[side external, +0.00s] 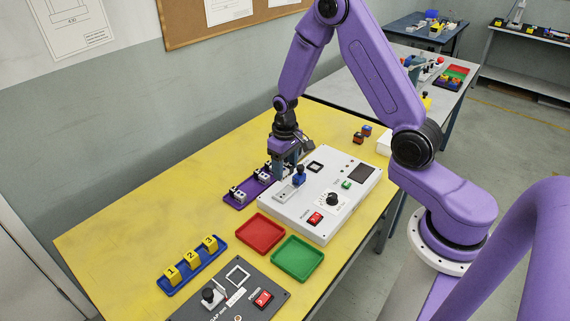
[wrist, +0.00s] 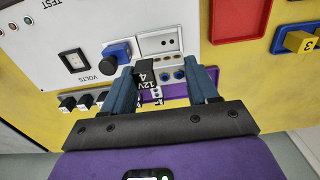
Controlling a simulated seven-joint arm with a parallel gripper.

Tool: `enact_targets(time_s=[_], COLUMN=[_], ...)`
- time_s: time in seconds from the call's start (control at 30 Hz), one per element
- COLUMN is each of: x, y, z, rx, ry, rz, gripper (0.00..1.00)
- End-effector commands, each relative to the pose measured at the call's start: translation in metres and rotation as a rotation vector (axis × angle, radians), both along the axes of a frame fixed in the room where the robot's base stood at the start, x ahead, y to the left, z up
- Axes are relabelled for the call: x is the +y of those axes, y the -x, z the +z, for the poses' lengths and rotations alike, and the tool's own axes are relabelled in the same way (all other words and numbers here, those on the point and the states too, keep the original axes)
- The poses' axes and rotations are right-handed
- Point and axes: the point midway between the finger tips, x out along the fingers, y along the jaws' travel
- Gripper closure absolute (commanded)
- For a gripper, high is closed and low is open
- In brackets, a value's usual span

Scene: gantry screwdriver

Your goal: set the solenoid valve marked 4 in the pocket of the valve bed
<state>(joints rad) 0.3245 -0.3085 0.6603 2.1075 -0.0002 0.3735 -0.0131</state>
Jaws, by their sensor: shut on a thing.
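The solenoid valve marked 4 (wrist: 145,78) has a black coil reading "12V 4" and a pale grey body with blue ports. My gripper (wrist: 162,82) is shut on it, with one blue finger at each side. The valve bed is a pale metal block (wrist: 157,43) on the white panel, with a blue knob (wrist: 117,50) beside it; the block also shows in the side view (side external: 287,193). The valve is just beside the block in the wrist view; its height and any contact are unclear. In the side view my gripper (side external: 285,170) hides most of the valve.
The purple tray (side external: 256,189) holds other valves (side external: 237,195) beside the white panel (side external: 335,205). Red (side external: 260,232) and green (side external: 297,258) trays lie in front. A blue rack (side external: 190,270) holds yellow numbered blocks. The yellow table is clear at the far left.

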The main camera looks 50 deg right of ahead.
Motion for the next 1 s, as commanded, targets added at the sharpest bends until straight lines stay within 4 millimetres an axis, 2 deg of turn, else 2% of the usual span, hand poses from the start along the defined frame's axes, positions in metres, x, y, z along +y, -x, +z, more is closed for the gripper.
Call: enact_targets(time_s=[0.6,1.0], x=[0.000,0.000], y=[0.000,0.000], z=[-0.047,-0.053], rx=[0.001,0.000], ry=[0.000,0.000], rz=[0.003,0.003], gripper=[0.74,0.74])
